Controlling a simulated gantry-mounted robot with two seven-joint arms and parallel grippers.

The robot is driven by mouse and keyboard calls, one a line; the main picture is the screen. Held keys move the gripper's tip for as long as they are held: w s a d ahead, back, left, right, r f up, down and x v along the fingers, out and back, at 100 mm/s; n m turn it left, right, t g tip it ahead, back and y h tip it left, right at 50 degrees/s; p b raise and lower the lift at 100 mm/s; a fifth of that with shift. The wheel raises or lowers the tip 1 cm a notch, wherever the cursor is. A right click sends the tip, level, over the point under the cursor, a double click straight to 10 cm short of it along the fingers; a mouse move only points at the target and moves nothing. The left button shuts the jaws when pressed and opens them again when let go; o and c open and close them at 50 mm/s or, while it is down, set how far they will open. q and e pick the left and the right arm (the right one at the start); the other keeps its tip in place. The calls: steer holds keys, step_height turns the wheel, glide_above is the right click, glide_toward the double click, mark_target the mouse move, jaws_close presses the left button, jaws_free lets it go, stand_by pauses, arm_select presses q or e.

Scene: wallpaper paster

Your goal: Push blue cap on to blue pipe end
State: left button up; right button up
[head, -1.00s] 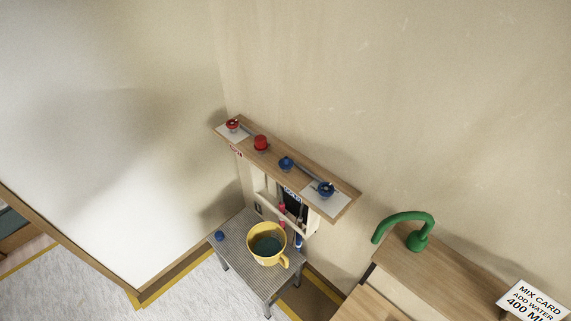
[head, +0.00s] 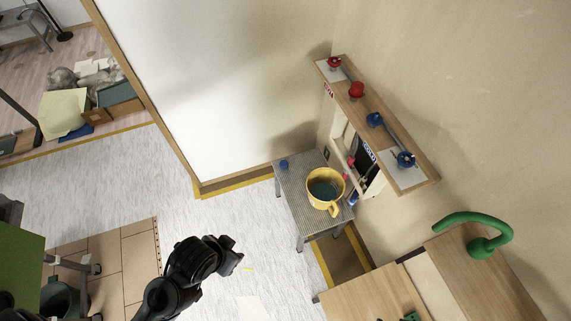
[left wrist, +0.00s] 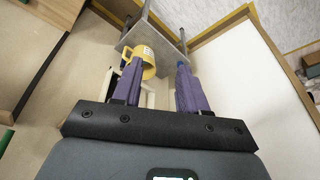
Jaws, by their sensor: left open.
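A small blue cap (head: 284,165) sits on the far left corner of the grey table (head: 297,205), left of a yellow mug. A blue pipe end (head: 353,198) seems to show low on the wall unit just right of the table, partly hidden. In the left wrist view my left gripper (left wrist: 160,70) is open and empty, with purple fingers pointing toward the table (left wrist: 155,33). A bit of blue, likely the cap (left wrist: 182,64), shows at the tip of its right finger; I cannot tell contact. In the head view my dark arm is over the floor, its fingers unclear. My right gripper is not seen.
The yellow mug (head: 326,190), holding dark liquid, stands on the table and also shows in the left wrist view (left wrist: 147,57). A wooden shelf (head: 390,131) with red and blue parts overhangs the wall unit. A green curved pipe (head: 482,246) stands on the right bench.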

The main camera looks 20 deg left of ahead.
arm_select(q)
steer(key=shift+a, duration=0.1)
stand_by(0.3)
steer(key=o, duration=0.7)
steer(key=shift+o, duration=0.2)
